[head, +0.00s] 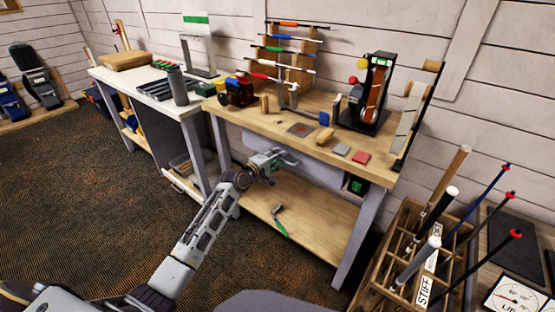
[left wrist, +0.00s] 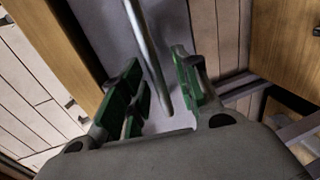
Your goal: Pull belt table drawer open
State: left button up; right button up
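The belt table (head: 262,118) is the wooden bench in the middle of the head view, with a black belt sander (head: 375,95) on top. Its grey drawer front (head: 259,143) is under the tabletop, partly hidden by my left gripper (head: 280,160). In the left wrist view, the drawer front (left wrist: 105,25) is a pale grey panel. A round metal handle bar (left wrist: 150,60) runs between the green-padded fingers of my left gripper (left wrist: 153,92). The fingers are open, with gaps visible on both sides of the bar. My right gripper is not in view.
A hammer-like tool with a green handle (head: 280,223) lies on the lower shelf (head: 315,220). A small dark box with green (head: 356,185) is right of the drawer. A wooden club rack (head: 408,265) stands at front right. The carpet at left is clear.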

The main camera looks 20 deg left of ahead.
pick_arm(q)
grip_shut()
